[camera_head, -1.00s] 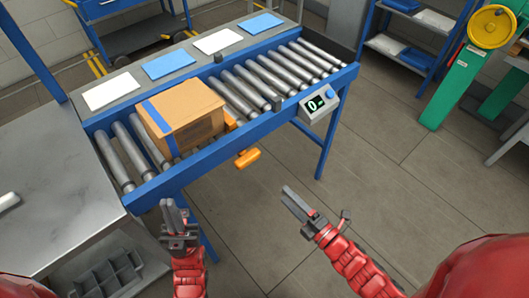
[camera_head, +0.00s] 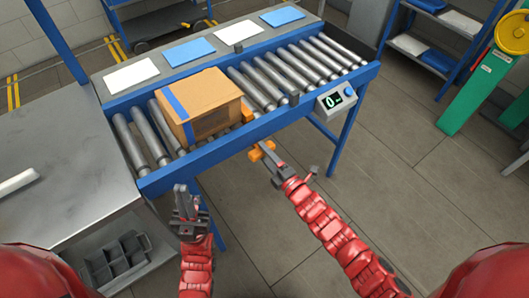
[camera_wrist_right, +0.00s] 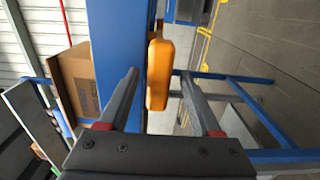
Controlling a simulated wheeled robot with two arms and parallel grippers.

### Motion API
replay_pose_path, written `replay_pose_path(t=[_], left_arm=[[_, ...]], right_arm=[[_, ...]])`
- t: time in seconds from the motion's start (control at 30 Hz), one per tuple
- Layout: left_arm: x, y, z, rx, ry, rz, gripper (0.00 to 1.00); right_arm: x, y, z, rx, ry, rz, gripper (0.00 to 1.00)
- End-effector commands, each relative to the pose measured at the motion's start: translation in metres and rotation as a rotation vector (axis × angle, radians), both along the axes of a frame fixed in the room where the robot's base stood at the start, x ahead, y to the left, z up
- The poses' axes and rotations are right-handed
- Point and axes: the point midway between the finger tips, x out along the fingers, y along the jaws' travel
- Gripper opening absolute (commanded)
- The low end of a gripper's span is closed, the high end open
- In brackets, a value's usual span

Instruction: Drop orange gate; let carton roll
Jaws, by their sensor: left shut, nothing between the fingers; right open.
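The brown carton (camera_head: 199,103) with a blue tape strip sits on the rollers (camera_head: 274,79) at the left part of the conveyor. The orange gate (camera_head: 247,112) shows at the carton's right side, and its orange handle (camera_head: 262,150) sticks out below the blue front rail. My right gripper (camera_head: 270,162) is at the handle. In the right wrist view the handle (camera_wrist_right: 158,75) stands between the two open fingers, with no clear contact. The carton (camera_wrist_right: 76,80) also shows there at the left. My left gripper (camera_head: 184,196) is shut and empty in front of the conveyor's left end.
A small display box (camera_head: 336,101) is fixed to the front rail, right of the handle. Rollers right of the carton are clear. A grey table (camera_head: 60,170) stands at left, with a grey divided bin (camera_head: 115,262) below. A green post (camera_head: 475,90) stands at right.

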Motion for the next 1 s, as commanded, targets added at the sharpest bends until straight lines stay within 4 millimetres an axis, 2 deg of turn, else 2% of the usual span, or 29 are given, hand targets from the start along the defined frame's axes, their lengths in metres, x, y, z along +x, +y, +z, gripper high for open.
replay_pose_path(t=[0.3,0.37,0.67,1.0], left_arm=[[0.0,0.0,0.0002,0.0,0.0,0.0,0.0],[0.0,0.0,0.0002,0.0,0.0,0.0,0.0],[0.0,0.0,0.0002,0.0,0.0,0.0,0.0],[-0.0001,0.0,0.0002,0.0,0.0,0.0,0.0]], right_arm=[[0.0029,0.0025,0.0005,0.001,-0.001,0.0,0.65],[0.0029,0.0025,0.0006,0.001,0.0,0.0,0.56],[0.0029,0.0023,0.0006,0.001,-0.001,0.0,0.02],[0.0029,0.0023,0.0007,0.001,-0.002,0.0,0.0]])
